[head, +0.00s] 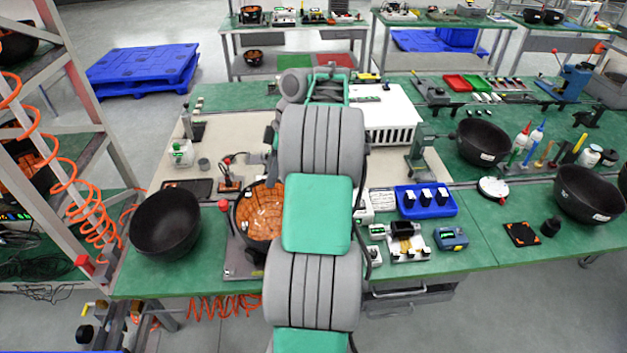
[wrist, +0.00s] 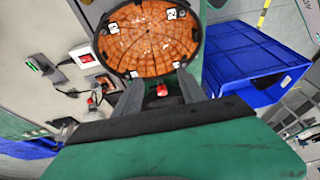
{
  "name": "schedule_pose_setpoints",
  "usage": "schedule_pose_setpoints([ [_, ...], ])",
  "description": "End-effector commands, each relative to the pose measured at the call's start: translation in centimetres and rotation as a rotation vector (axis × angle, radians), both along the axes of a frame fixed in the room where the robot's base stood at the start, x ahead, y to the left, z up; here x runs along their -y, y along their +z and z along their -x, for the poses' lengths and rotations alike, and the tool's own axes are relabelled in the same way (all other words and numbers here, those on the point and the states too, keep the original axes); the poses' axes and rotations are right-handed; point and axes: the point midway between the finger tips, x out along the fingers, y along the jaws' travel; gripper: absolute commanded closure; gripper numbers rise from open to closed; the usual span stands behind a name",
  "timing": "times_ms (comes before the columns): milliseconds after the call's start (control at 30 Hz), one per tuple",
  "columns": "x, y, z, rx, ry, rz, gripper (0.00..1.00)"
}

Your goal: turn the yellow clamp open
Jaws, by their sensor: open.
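No part on the bench shows clearly as a yellow clamp. A small yellow handle-like part (head: 88,309) shows low at the left of the head view, by the rack's foot; I cannot tell whether it is the clamp. In the wrist view my gripper (wrist: 161,88) is open, with its two fingers apart. A red knob (wrist: 162,90) shows between the fingertips, and I cannot tell whether they touch it. Just beyond is a round bowl with an orange panelled inside (wrist: 150,38). It also shows in the head view (head: 258,212), partly behind my arm, which hides my gripper there.
A black bowl (head: 166,222) stands on the green bench left of the orange-lined one. A metal rack (head: 104,130) with orange coiled hoses stands at the left. In the wrist view a blue crate (wrist: 232,92) lies to the right and a red-and-white switch (wrist: 85,57) to the left.

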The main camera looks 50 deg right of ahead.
Motion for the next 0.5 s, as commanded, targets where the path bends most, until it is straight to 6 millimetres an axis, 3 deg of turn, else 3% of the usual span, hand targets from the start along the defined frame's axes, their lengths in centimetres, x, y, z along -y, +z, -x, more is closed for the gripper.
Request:
schedule_pose_setpoints([
  [33, 3.9, -0.4, 2.7, 0.016, 0.039, -0.007, 0.52],
  [100, 7.3, -1.6, 5.7, 0.044, 0.109, -0.002, 0.52],
  [200, 9.8, -2.8, 8.7, 0.069, 0.175, 0.004, 0.52],
  [300, 10.4, -4.0, 9.6, 0.078, 0.199, 0.009, 0.52],
  [500, 9.2, -7.6, 8.8, 0.078, 0.199, 0.008, 0.52],
])
